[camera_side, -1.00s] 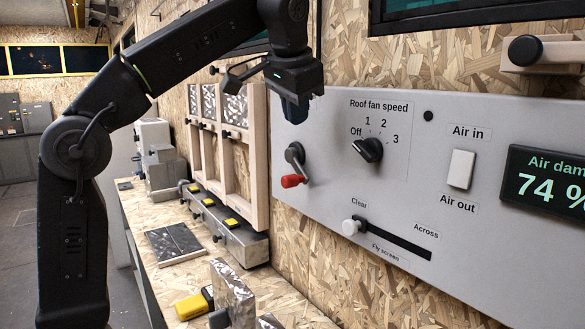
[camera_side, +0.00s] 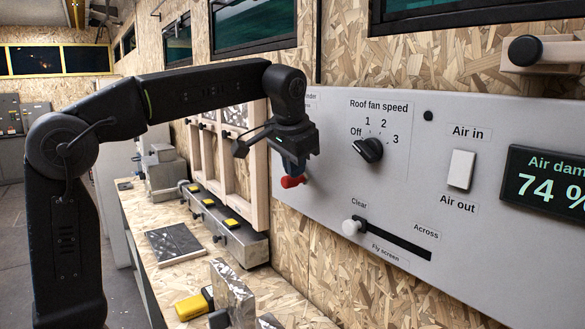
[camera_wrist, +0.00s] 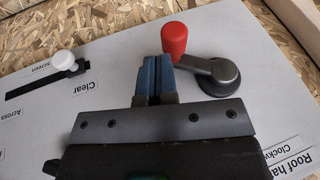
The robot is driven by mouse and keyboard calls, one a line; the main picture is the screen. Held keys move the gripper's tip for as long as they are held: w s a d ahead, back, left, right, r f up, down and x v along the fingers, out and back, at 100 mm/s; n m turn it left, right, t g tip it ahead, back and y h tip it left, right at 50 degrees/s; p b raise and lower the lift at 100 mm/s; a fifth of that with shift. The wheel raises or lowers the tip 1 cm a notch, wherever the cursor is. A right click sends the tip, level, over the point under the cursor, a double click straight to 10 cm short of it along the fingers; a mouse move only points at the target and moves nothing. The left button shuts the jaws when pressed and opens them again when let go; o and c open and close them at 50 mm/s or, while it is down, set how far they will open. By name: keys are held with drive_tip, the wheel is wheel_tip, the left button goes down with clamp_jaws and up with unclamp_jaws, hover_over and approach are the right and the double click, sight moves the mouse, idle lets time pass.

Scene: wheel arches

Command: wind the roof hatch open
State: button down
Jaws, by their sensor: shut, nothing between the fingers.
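The roof hatch winder is a dark grey crank on the grey wall panel, with a red knob (camera_side: 291,181) at its lower end. In the wrist view the red knob (camera_wrist: 173,40) and the crank's hub (camera_wrist: 215,77) are both plain to see. My gripper (camera_wrist: 157,58) is shut and empty, its blue fingertips just beside the red knob and crank arm. I cannot tell whether they touch. In the side view my gripper (camera_side: 292,170) hangs in front of the crank and hides its hub and arm.
The fan speed knob (camera_side: 367,150) is right of my gripper on the panel. The fly screen slider (camera_side: 350,227) is below, with its white knob at the Clear end. The air rocker switch (camera_side: 461,169) is further right. A wooden frame (camera_side: 257,170) stands left of the panel.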

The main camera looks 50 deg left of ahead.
drive_tip(key=shift+a+f, duration=0.3)
drive_tip(key=shift+a, duration=0.05)
drive_tip(key=shift+f, duration=0.1)
drive_tip(key=shift+f+y, duration=0.15)
drive_tip(key=shift+y, duration=0.25)
drive_tip(key=shift+f+y, duration=0.2)
drive_tip(key=shift+y, duration=0.1)
